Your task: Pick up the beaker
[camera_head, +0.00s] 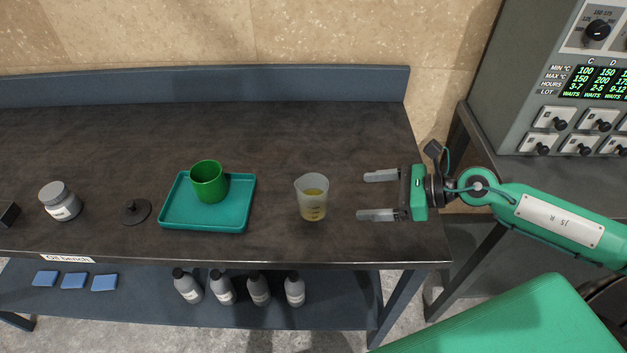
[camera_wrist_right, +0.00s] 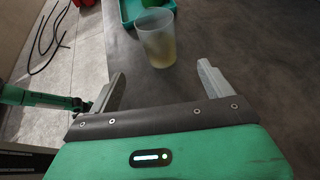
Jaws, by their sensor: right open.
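The beaker (camera_head: 312,198) is translucent and holds some yellowish liquid. It stands upright on the dark bench top, right of the teal tray. My right gripper (camera_head: 369,196) is open and empty, a short way to the right of the beaker, with its fingers pointing left at it. In the right wrist view the beaker (camera_wrist_right: 157,40) stands beyond the open fingertips of my right gripper (camera_wrist_right: 163,75), roughly in line with the gap between them. Nothing touches the beaker.
A teal tray (camera_head: 240,213) carries a green cup (camera_head: 208,182). A black lid-like disc (camera_head: 135,211) and a grey jar (camera_head: 61,202) are further left. Several bottles (camera_head: 259,289) stand on the lower shelf. A control panel (camera_head: 575,95) is at right. The bench behind the beaker is clear.

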